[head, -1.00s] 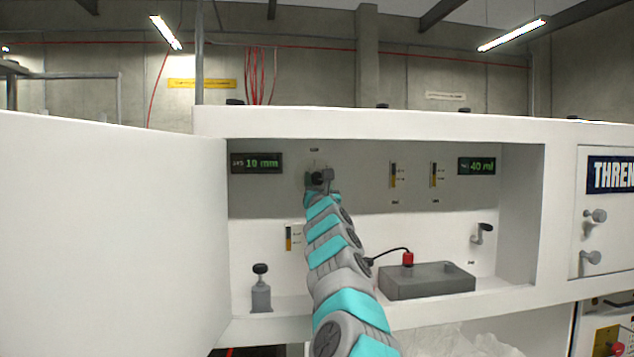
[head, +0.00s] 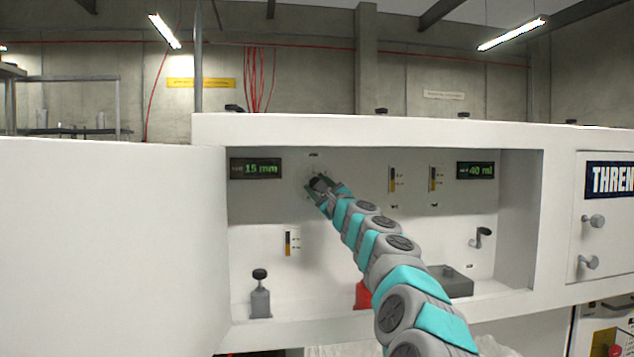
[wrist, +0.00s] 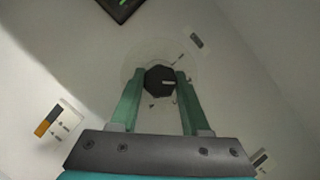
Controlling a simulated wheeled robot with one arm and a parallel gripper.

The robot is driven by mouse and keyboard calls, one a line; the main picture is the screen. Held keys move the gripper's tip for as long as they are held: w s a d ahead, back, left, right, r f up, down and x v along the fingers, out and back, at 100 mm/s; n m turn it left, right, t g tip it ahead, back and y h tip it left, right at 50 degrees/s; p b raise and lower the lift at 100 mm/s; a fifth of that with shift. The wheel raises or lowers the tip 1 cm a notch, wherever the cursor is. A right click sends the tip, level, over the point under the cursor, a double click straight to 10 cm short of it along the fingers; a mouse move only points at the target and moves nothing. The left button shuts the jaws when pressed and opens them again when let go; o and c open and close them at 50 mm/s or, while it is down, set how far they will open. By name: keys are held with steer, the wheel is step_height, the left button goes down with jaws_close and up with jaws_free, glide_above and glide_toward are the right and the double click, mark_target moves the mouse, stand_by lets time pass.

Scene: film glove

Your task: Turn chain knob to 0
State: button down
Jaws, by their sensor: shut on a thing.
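The chain knob (wrist: 160,81) is a dark, many-sided knob with a light pointer line, set on a pale round dial on the recess's back wall. In the wrist view its line points right. My gripper (wrist: 155,88) has its two green fingers on either side of the knob, shut on it. In the head view my gripper (head: 318,188) is at the dial and mostly hides the knob. The dial numbers are too small to read. A display (head: 256,169) left of the dial reads 15 mm in green.
A second display (head: 475,170) reads 40 ml. Slotted gauges (head: 393,179) are right of the dial. A black-topped grey lever (head: 260,293) stands at lower left. A grey box (head: 453,281) and a crank (head: 481,237) are at right. A white door (head: 110,245) stands open at left.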

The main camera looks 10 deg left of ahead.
steer(key=n+g+p, duration=0.1)
steer(key=n, duration=0.2)
steer(key=n+g+p, duration=0.1)
steer(key=n+p, duration=0.1)
steer(key=n, duration=0.1)
steer(key=shift+d+r+n+g+y, duration=0.2)
steer(key=shift+n+g+y, duration=0.1)
steer(key=shift+g+y, duration=0.1)
steer(key=shift+a+f+n+g+p, duration=0.1)
steer(key=shift+n+g+p, duration=0.35)
steer(key=shift+n, duration=0.6)
steer(key=shift+a+n+g+p, duration=0.1)
steer(key=shift+n+g+p, duration=0.35)
steer(key=shift+n, duration=0.6)
steer(key=shift+h, duration=0.3)
steer(key=shift+c, duration=1.9)
jaws_free()
steer(key=b+v, duration=0.1)
steer(key=v, duration=0.6)
steer(key=shift+s+d+b, duration=0.2)
steer(key=shift+s+b, duration=0.15)
